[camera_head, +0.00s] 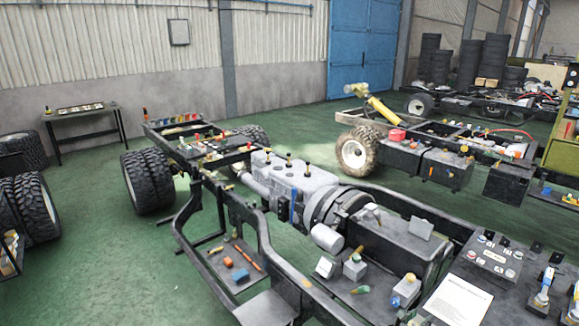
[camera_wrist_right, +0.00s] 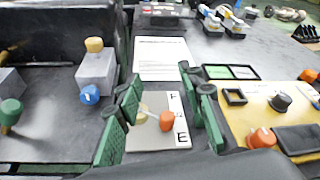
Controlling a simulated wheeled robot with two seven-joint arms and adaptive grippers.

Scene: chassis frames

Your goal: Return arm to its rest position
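The green-padded fingers of my right gripper (camera_wrist_right: 165,118) show in the right wrist view. They are spread apart with nothing held between them. Below and beyond the gap lies a pale plate (camera_wrist_right: 158,137) with dark letters, an orange knob (camera_wrist_right: 167,121) and a yellowish knob. I cannot tell the height of the fingers above it. I cannot make out either gripper in the head view, and my left gripper is in no view.
A grey box (camera_wrist_right: 96,70) with yellow and blue knobs stands left of the fingers. A white printed sheet (camera_wrist_right: 162,58) lies ahead. A yellow panel (camera_wrist_right: 262,112) with knobs is close on the right. The chassis frame (camera_head: 262,232) fills the head view's foreground; green floor (camera_head: 100,255) is clear at left.

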